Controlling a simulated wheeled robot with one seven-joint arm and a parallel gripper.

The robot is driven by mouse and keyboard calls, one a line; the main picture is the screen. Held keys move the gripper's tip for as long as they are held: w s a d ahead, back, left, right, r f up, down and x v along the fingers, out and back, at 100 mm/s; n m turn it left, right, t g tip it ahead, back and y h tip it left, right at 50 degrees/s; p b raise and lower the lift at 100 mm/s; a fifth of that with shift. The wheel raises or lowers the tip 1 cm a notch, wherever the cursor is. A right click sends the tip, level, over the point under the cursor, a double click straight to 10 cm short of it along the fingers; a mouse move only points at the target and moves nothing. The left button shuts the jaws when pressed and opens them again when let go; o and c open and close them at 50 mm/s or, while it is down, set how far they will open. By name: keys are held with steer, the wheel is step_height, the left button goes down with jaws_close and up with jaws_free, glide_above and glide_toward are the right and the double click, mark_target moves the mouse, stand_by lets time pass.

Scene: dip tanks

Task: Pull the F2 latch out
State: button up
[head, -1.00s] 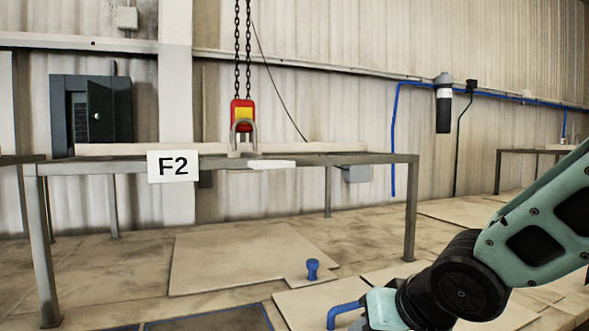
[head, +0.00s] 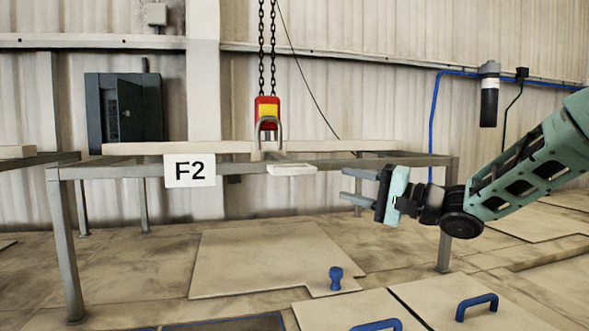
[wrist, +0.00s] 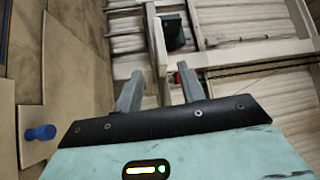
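The F2 sign (head: 189,171) hangs on the front rail (head: 235,167) of a grey metal frame. A pale flat piece (head: 291,169), possibly the latch, sits on that rail to the right of the sign. My gripper (head: 342,184) is to the right of the pale piece, at about rail height, fingers pointing left and apart from it. The gripper is open and empty. In the wrist view its two fingers (wrist: 160,93) stand apart, with part of the frame beyond them.
A red and yellow hoist block (head: 267,113) hangs on chains above a pale beam with a metal loop. A dark cabinet (head: 124,112) stands behind. Floor panels carry a blue knob (head: 336,278) and blue handles (head: 477,306).

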mark_target(301, 172)
steer(key=p+x, duration=0.4)
steer(key=x, duration=0.9)
steer(key=shift+r, duration=0.2)
steer(key=shift+w+a+p, duration=0.35)
steer(key=shift+w+a, duration=0.05)
steer(key=shift+a, duration=0.2)
steer(key=shift+c, duration=0.3)
